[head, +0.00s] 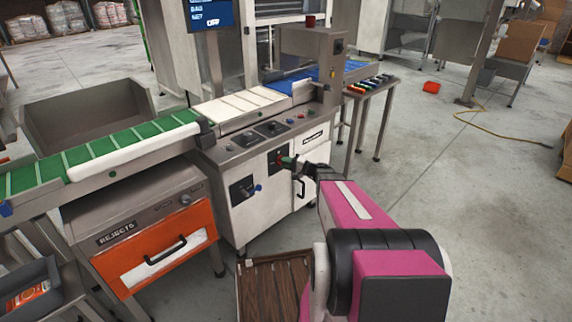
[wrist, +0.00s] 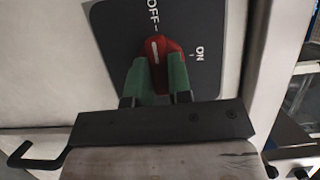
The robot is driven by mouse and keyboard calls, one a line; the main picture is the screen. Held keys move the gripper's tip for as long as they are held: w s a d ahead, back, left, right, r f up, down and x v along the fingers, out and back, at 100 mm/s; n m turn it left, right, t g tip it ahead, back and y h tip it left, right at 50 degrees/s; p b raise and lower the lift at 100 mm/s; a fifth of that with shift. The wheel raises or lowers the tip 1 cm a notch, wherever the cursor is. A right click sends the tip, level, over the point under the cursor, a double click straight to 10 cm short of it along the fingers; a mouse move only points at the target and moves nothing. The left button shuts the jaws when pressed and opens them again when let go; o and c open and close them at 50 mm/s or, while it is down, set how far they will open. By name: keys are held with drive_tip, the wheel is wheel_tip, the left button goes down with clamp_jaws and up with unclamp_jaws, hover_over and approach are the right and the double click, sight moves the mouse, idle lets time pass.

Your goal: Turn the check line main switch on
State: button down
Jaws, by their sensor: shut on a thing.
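The main switch is a red rotary knob (wrist: 158,48) with a white line, on a dark plate (wrist: 118,32) marked OFF and ON. In the wrist view, OFF is above the knob and ON is to its right. The white line points up, close to the OFF mark. My gripper (wrist: 156,70) is shut on the knob, with one green finger on each side. In the head view, my gripper (head: 291,163) is at the switch plate on the front of the white check line cabinet (head: 248,218). The knob is mostly hidden there.
A second dark plate with a blue knob (head: 257,188) is to the left. The orange REJECTS drawer (head: 150,256) is further left. A black handle (head: 300,188) is close by my gripper. A brown slatted platform (head: 275,285) lies below. Open floor is to the right.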

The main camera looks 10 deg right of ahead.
drive_tip(key=shift+m, duration=0.3)
drive_tip(key=shift+s+a+f+m+t+h, duration=0.15)
drive_tip(key=shift+m+t+h, duration=0.3)
drive_tip(key=shift+m+t, duration=2.05)
drive_tip(key=shift+a+f+m+t+h, duration=0.1)
drive_tip(key=shift+m+t+h, duration=0.25)
drive_tip(key=shift+m, duration=4.35)
drive_tip(key=shift+s+a+f+m+t+h, duration=0.15)
drive_tip(key=shift+m+t+h, duration=0.35)
drive_tip(key=shift+m+t, duration=2)
drive_tip(key=m+g, duration=0.2)
drive_tip(key=shift+w+d+m, duration=0.1)
drive_tip(key=shift+m, duration=0.3)
drive_tip(key=c, duration=1)
unclamp_jaws()
drive_tip(key=shift+c, duration=0.2)
drive_tip(key=v, duration=1.1)
